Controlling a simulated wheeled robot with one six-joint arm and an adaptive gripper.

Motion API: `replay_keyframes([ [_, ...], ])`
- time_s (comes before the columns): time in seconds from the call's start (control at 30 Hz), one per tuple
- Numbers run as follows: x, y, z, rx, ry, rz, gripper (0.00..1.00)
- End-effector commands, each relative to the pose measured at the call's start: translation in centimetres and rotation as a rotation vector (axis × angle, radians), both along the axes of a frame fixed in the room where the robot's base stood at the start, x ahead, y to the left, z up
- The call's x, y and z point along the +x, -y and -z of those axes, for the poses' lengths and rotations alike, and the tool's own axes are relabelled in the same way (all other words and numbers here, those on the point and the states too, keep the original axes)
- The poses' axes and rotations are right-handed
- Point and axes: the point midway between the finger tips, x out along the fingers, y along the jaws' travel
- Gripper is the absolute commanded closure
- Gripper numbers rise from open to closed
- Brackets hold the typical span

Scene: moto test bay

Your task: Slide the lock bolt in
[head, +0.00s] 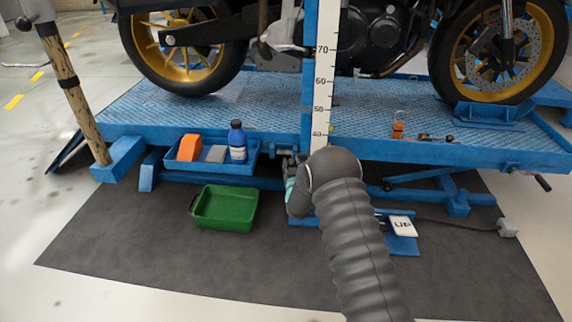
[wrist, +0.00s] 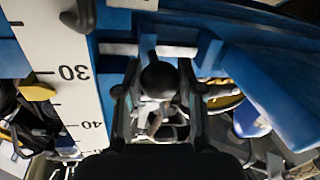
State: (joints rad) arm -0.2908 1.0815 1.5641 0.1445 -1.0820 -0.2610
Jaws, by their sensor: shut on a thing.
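In the wrist view, my gripper (wrist: 160,76) has its two dark fingers on either side of a round black knob, shut on it. I take this knob (wrist: 158,80) to be the handle of the lock bolt. A pale bar crosses beside the fingertips, against the blue frame; I cannot tell whether it is the bolt's shaft or its bracket. How far in the bolt sits is hidden. In the head view, my gripper (head: 291,190) is mostly hidden behind my arm, low beside the scale post, and the bolt cannot be made out.
A white scale (head: 322,75) runs up the blue post and also shows in the wrist view (wrist: 55,60). A blue lift platform (head: 400,115) carries a motorcycle (head: 385,30). A blue tray (head: 252,158) and a green bin (head: 225,207) are left of my gripper. Dark mat (head: 150,240) is clear in front.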

Motion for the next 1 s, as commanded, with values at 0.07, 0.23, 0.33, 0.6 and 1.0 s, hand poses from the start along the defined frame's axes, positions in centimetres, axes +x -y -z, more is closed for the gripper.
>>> replay_keyframes([
  [0.07, -0.1, 0.2, 0.1, -0.001, -0.003, 0.002, 1.0],
  [0.23, 0.0, 0.7, 0.1, -0.002, -0.003, 0.008, 1.0],
  [0.33, 0.1, 0.8, 0.1, -0.002, -0.004, 0.009, 0.37],
  [0.6, -0.1, 0.1, 0.1, -0.001, -0.003, 0.002, 0.37],
  [1.0, -4.2, 0.8, 0.1, -0.001, -0.005, 0.001, 0.37],
])
